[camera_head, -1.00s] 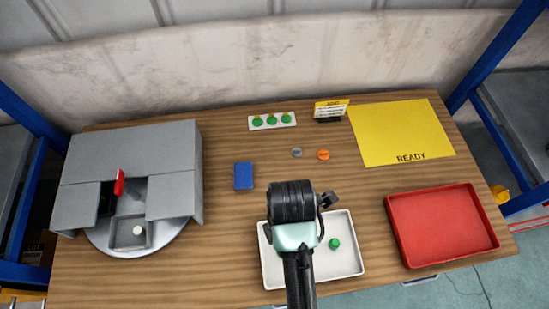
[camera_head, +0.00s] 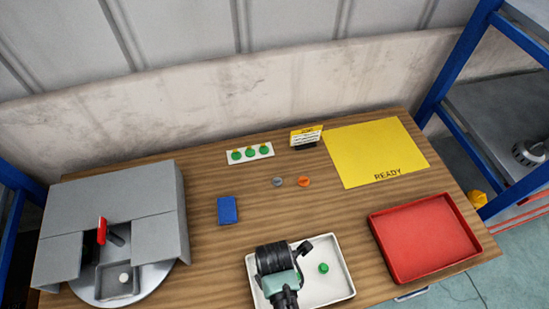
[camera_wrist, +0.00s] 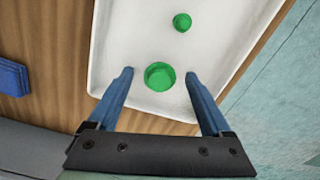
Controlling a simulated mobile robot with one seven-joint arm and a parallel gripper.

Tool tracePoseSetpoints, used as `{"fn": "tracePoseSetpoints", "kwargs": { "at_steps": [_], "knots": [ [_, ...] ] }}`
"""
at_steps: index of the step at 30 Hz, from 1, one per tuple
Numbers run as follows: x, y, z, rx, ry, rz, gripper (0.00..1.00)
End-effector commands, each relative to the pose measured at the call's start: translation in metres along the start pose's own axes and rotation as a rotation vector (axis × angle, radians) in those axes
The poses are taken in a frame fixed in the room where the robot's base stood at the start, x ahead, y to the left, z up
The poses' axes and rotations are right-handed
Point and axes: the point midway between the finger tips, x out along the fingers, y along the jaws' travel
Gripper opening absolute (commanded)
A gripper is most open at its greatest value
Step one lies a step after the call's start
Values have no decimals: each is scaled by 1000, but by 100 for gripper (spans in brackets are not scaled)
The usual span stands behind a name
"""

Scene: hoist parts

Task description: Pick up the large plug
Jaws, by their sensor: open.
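The large plug (camera_wrist: 160,77), a round green piece, lies in the white tray (camera_wrist: 118,45). In the wrist view it sits between the fingertips of my open gripper (camera_wrist: 158,75), with a gap on both sides. A smaller green plug (camera_wrist: 182,22) lies farther up in the same tray. In the head view the smaller plug (camera_head: 323,268) shows to the right of my gripper (camera_head: 292,277). My wrist covers most of the large plug there. I cannot tell the fingertips' height above the tray.
A red tray (camera_head: 373,224) stands to the right, below a yellow READY mat (camera_head: 374,150). A blue block (camera_head: 228,210), grey and orange discs (camera_head: 304,181), a green-button strip (camera_head: 250,154) and a small sign (camera_head: 305,136) lie behind. A grey housing (camera_head: 110,205) stands at left.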

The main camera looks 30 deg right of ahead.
Motion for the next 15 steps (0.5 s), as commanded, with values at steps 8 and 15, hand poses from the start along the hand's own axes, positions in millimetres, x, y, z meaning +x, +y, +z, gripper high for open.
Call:
{"fn": "tracePoseSetpoints", "kwargs": {
  "at_steps": [8,15],
  "knots": [
    [0,0,0,0,0,1,69],
    [0,0,0,0,0,0,26]
  ]
}}
